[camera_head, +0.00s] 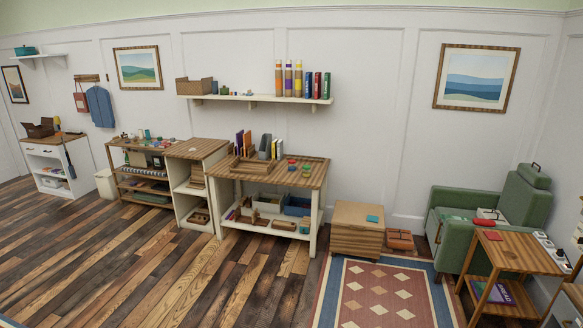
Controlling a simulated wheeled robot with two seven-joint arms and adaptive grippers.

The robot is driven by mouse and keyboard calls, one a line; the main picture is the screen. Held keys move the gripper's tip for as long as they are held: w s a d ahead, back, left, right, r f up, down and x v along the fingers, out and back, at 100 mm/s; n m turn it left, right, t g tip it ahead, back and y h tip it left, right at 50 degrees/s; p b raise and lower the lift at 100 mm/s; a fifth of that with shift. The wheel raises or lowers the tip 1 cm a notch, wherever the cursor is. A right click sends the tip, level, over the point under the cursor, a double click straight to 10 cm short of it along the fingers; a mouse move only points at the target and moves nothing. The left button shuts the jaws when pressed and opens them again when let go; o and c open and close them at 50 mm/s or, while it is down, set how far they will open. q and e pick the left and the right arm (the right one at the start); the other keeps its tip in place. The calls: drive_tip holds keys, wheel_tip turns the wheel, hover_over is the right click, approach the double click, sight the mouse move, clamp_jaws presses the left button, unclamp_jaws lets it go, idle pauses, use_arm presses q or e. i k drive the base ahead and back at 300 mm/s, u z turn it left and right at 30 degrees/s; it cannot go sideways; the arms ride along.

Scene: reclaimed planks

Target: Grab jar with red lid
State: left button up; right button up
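I cannot make out a jar with a red lid for certain. Several small items, some with red and green on them, stand on the low wooden shelf table (125,172) at the left; they are too small to tell apart. Small red and green items also lie on the wooden workbench (310,176) in the middle; I cannot tell what they are. Neither of my grippers is in view.
A wooden chest (352,240), a green armchair (459,232) and a wooden side table (520,252) stand at the right. A patterned rug (385,295) lies before the chest. A wall shelf (255,98) holds books. The plank floor (150,265) at left is clear.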

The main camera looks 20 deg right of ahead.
sight(292, 168)
drive_tip(key=z, duration=0.2)
drive_tip(key=i, duration=3.2)
drive_tip(key=z, duration=0.45)
drive_tip(key=i, duration=2.05)
drive_tip(key=z, duration=0.1)
